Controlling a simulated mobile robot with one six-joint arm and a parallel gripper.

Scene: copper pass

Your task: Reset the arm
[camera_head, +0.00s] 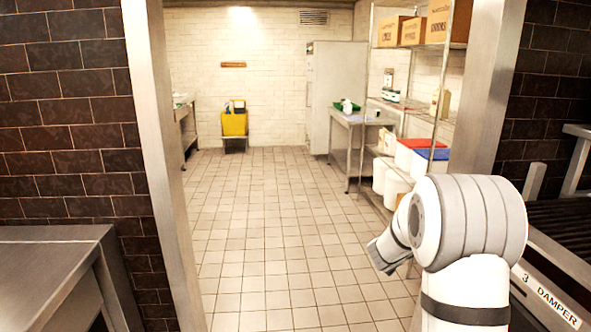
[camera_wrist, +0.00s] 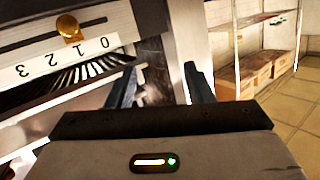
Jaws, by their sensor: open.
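My arm (camera_head: 468,235) stands at the right of the head view, bent, with its upper joint beside the doorway. My gripper (camera_wrist: 160,84) shows in the wrist view with its two dark fingers spread apart and nothing between them. The gripper's fingers cannot be made out in the head view. In the wrist view a damper scale (camera_wrist: 65,58) marked 0 to 3 and a brass knob (camera_wrist: 69,28) lie beyond the left finger. I cannot tell any contact with them.
A steel door post (camera_head: 497,90) and the damper-labelled panel (camera_head: 545,298) are close to my arm. Shelving with buckets (camera_head: 392,180) stands beyond the doorway on the right. A steel counter (camera_head: 45,255) is at left. The tiled floor (camera_head: 270,230) through the doorway is clear.

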